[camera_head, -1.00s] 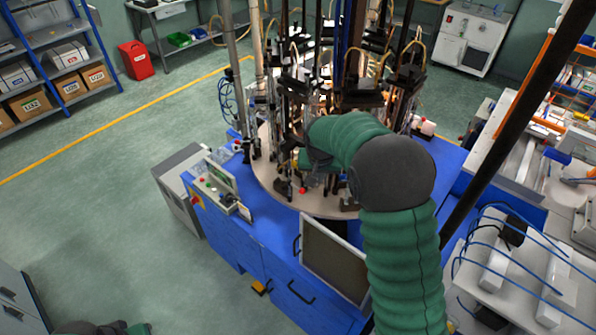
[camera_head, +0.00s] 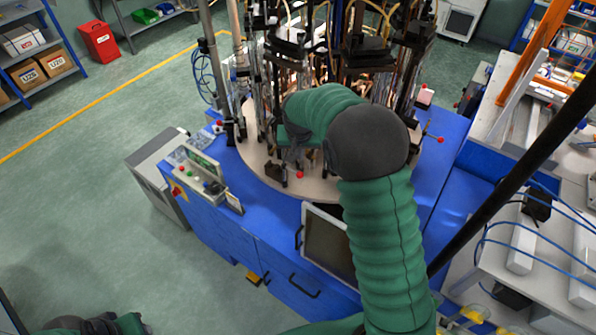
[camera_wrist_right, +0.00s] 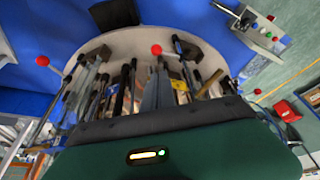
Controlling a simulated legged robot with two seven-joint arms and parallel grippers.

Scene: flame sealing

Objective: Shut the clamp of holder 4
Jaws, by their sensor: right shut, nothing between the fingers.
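The round machine table (camera_head: 262,178) carries several holders with upright rods and clamps; I cannot read which is holder 4. A red clamp knob (camera_head: 299,175) stands at the table's front edge. In the right wrist view a red knob (camera_wrist_right: 156,49) stands straight ahead of the fingers, on a lever. My right gripper (camera_head: 293,158) reaches in among the front holders, just behind the red knob in the picture. Its grey fingers (camera_wrist_right: 158,92) are together and empty; whether they touch the lever cannot be told. My left arm's end (camera_head: 100,324) shows at the bottom left, its fingers unclear.
A control panel (camera_head: 205,175) and a monitor (camera_head: 328,243) flank the table's front. A dark slanting pole (camera_head: 510,185) crosses on the right. Open floor (camera_head: 100,200) lies left.

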